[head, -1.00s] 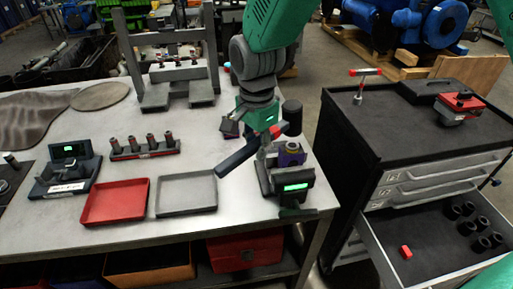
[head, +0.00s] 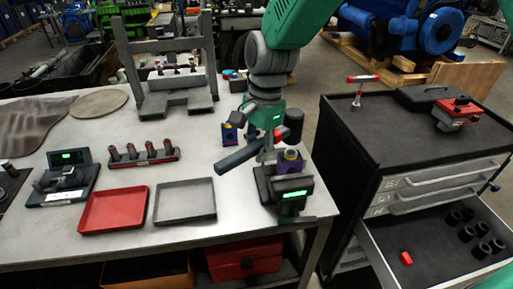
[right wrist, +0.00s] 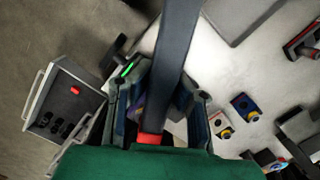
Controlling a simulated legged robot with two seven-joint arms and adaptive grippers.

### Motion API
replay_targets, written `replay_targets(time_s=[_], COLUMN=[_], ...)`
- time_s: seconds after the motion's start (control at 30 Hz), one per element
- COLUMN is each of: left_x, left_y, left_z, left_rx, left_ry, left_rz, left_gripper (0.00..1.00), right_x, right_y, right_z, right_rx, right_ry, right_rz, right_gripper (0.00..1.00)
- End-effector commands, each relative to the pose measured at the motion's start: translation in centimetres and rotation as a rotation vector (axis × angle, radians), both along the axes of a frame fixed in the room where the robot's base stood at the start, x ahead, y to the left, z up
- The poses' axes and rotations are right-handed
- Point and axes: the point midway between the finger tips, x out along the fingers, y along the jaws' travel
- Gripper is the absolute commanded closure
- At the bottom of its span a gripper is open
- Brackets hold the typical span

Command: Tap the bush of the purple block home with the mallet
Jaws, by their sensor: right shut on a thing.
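The purple block (head: 287,168) sits in a dark fixture with a green-lit display (head: 293,196) at the bench's right end. Its yellowish bush (head: 291,155) shows on top; how deep it sits I cannot tell. My right gripper (head: 264,152) is shut on the mallet (head: 238,157), just left of and above the block. The dark handle slants to the lower left; a dark cylinder (head: 293,121), apparently its head, is above and behind the bush, apart from it. In the right wrist view the dark handle (right wrist: 176,50) runs up between the fingers, and a sliver of purple shows behind them.
A blue block (head: 230,134) with a yellow bush stands behind the handle. A red tray (head: 113,230) and a grey tray (head: 185,219) lie to the left. A tool cabinet (head: 400,130) with an open drawer stands right of the bench.

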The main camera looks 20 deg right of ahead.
Motion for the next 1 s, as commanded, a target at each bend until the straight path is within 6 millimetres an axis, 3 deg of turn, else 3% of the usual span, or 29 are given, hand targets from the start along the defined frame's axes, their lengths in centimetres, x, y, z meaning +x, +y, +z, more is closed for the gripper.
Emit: replay_targets(time_s=[0.1, 0.2, 0.53, 0.73, 1.0], left_x=[0.0, 0.0, 0.0, 0.0, 0.0], left_y=[0.0, 0.0, 0.0, 0.0, 0.0], left_z=[-1.4, -2.1, -1.2, 0.8, 0.1], left_rx=[0.0, 0.0, 0.0, 0.0, 0.0], left_ry=[0.0, 0.001, 0.0, 0.0, 0.001], left_rz=[0.0, 0.0, 0.0, 0.0, 0.0], left_gripper=[0.67, 0.67, 0.67, 0.67, 0.67], right_x=[-0.1, 0.0, -0.1, 0.0, 0.0], right_y=[-0.1, -0.1, -0.1, -0.1, -0.1], right_z=[-4.0, -6.1, -4.9, -2.6, -1.3], right_rx=[-0.002, -0.001, -0.001, -0.001, -0.002], right_ry=[0.007, 0.005, 0.001, 0.0, 0.002], right_rz=[0.001, -0.001, -0.001, 0.001, 0.001], right_gripper=[1.0, 1.0, 1.0, 1.0, 1.0])
